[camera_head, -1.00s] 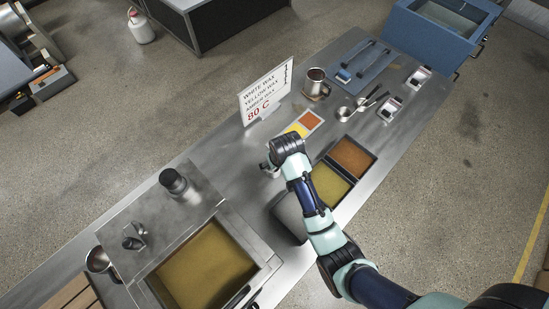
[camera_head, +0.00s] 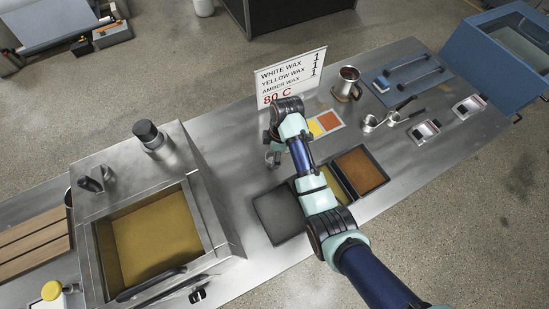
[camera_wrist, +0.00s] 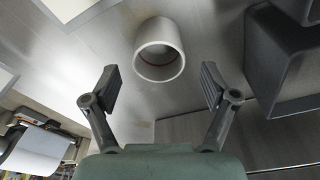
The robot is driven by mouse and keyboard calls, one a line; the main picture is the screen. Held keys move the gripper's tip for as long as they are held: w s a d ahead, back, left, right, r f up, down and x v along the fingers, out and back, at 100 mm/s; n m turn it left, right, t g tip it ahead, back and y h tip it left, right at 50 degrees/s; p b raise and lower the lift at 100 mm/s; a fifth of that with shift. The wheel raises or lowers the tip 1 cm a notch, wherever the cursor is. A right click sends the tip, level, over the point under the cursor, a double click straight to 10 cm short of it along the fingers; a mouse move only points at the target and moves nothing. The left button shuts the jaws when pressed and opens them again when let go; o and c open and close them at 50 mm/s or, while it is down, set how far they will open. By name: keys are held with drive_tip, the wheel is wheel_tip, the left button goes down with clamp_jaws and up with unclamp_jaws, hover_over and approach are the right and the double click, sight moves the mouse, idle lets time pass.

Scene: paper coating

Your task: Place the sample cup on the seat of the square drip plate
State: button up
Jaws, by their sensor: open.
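The sample cup (camera_wrist: 161,48) is a pale grey open cylinder with a thin red line inside, standing on the steel bench. In the wrist view it sits ahead of my gripper (camera_wrist: 160,78), centred between the fingers and slightly beyond their tips. The fingers are spread apart and do not touch it. In the head view my gripper (camera_head: 271,148) points down at the bench, and its wrist hides most of this spot. I cannot make out the square drip plate or its seat with certainty in either view.
A steel mug (camera_head: 347,83) stands farther right. A square wax bath (camera_head: 155,240) is at left.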

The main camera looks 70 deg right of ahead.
drive_tip(key=f, duration=0.3)
drive_tip(key=f+b, duration=0.1)
drive_tip(key=f, duration=0.1)
drive_tip(key=shift+w+a+f, duration=0.1)
drive_tip(key=shift+w+f, duration=0.25)
drive_tip(key=c, duration=1.4)
drive_tip(key=shift+o, duration=0.2)
wheel_tip(320, 180, up, 20)
drive_tip(key=p, duration=0.8)
drive_tip(key=shift+p, duration=0.4)
drive_tip(key=shift+r, duration=0.1)
